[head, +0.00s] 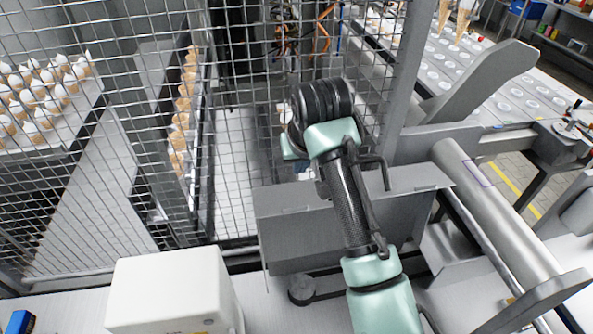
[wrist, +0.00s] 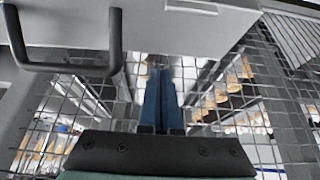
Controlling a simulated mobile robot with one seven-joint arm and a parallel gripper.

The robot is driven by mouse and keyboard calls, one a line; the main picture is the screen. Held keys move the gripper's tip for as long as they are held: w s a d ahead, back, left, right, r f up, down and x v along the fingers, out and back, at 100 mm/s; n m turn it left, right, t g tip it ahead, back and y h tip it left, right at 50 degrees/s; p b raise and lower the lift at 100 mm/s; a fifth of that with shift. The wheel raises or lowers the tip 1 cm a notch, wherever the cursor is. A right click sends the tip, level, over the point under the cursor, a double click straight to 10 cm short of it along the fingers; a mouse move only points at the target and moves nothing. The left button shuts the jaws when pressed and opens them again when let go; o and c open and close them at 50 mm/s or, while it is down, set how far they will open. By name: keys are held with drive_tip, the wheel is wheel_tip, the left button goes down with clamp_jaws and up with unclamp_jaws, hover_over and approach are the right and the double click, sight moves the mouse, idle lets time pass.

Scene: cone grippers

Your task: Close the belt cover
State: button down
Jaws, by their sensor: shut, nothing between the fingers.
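The grey sheet-metal belt cover (head: 295,225) is in the middle of the head view, partly hidden behind my arm. Its dark U-shaped handle (head: 384,172) shows just right of my arm. In the wrist view the cover's flat grey face (wrist: 180,25) fills the top, and the black handle (wrist: 115,48) hangs at the upper left. My gripper (wrist: 161,75) shows there with its two blue fingers together and nothing between them. The fingertips are just below the panel's edge in the picture and right of the handle, apart from it.
A wire mesh fence (head: 235,100) stands behind the cover, with trays of cones (head: 40,95) beyond it. A white box (head: 170,290) is at the front left. A grey cylinder (head: 495,215) and slanted bracket (head: 485,80) are at the right.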

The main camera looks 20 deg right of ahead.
drive_tip(key=shift+p+x, duration=0.55)
drive_tip(key=shift+x, duration=2.6)
drive_tip(key=shift+s, duration=0.15)
